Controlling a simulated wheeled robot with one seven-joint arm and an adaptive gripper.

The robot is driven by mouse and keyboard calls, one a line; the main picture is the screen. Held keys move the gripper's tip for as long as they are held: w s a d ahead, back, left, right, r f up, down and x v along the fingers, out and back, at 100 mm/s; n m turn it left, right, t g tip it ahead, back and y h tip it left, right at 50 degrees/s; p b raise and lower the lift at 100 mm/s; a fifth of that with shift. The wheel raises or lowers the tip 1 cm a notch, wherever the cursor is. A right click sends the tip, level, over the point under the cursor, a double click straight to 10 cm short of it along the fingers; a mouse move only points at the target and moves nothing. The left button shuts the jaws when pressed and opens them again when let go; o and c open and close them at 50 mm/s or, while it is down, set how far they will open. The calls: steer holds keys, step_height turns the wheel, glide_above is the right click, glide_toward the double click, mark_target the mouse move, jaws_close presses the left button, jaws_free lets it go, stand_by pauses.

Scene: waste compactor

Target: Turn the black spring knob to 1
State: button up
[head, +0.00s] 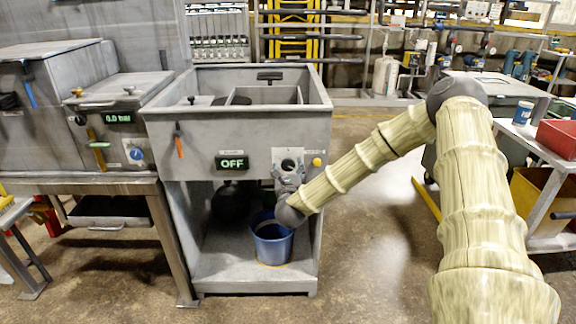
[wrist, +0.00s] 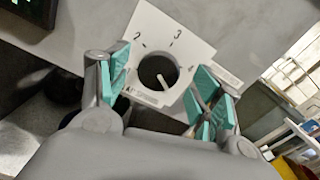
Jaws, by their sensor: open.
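The black spring knob (wrist: 157,70) is round with a pale pointer mark, on a white plate (wrist: 186,36) bearing 2, 3 and 4. In the wrist view the pointer mark lies at the knob's lower right; I see no 1, and the plate's lower part is partly hidden. In the head view the knob (head: 288,164) sits on the compactor's front. My gripper (wrist: 165,88) is open, its teal-padded fingers on either side of the knob. I cannot tell whether they touch it. In the head view my gripper (head: 287,181) is just below the knob.
A display reading OFF (head: 232,163) is left of the knob, and a yellow button (head: 317,162) is right of it. A blue bucket (head: 271,243) stands on the shelf below my gripper. The grey compactor (head: 235,112) has open floor to its right.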

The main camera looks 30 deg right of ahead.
mark_target(288, 164)
steer(key=shift+x, duration=1.3)
steer(key=c, duration=1)
